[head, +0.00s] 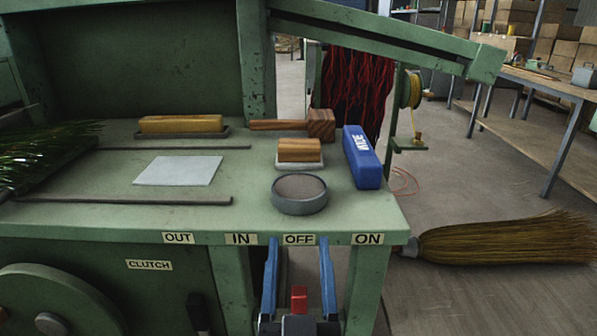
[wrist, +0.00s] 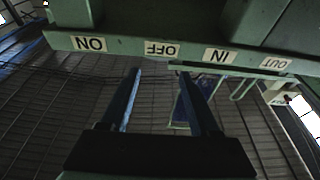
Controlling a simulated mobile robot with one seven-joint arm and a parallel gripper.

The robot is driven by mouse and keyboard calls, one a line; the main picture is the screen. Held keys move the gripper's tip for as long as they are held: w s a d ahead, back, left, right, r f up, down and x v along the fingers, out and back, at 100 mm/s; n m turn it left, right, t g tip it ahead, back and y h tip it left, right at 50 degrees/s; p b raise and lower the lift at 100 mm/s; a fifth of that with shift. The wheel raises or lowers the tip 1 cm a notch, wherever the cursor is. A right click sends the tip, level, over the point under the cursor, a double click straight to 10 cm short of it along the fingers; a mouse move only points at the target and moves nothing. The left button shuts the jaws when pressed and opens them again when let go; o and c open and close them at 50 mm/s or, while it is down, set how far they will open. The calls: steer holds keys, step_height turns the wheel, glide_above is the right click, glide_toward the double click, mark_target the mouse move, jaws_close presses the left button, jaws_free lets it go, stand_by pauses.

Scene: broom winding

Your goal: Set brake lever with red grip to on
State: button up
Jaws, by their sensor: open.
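My gripper (head: 298,240) is open, its two blue fingers at the front edge of the green machine, either side of the OFF label (head: 299,239). A red block (head: 299,298), which looks like the brake lever's grip, shows between the fingers just above my dark palm. It lines up below OFF, left of the ON label (head: 367,239). I cannot tell whether a finger touches it. The lever's shaft is hidden. In the wrist view my open gripper (wrist: 160,75) shows no red grip between its fingers; the ON label (wrist: 89,44) appears upside down there.
A dark lever (head: 197,312) stands left, below the CLUTCH label (head: 149,265). Green posts flank my gripper. The tabletop above holds a round grey dish (head: 299,194) and a blue WIRE box (head: 362,157). A broom (head: 490,240) lies on the floor at right.

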step_height(320, 180, up, 13)
steer(key=t+b, duration=0.1)
steer(key=t, duration=0.1)
steer(key=shift+s+t, duration=0.3)
steer(key=shift+s, duration=0.1)
steer(key=shift+f, duration=0.1)
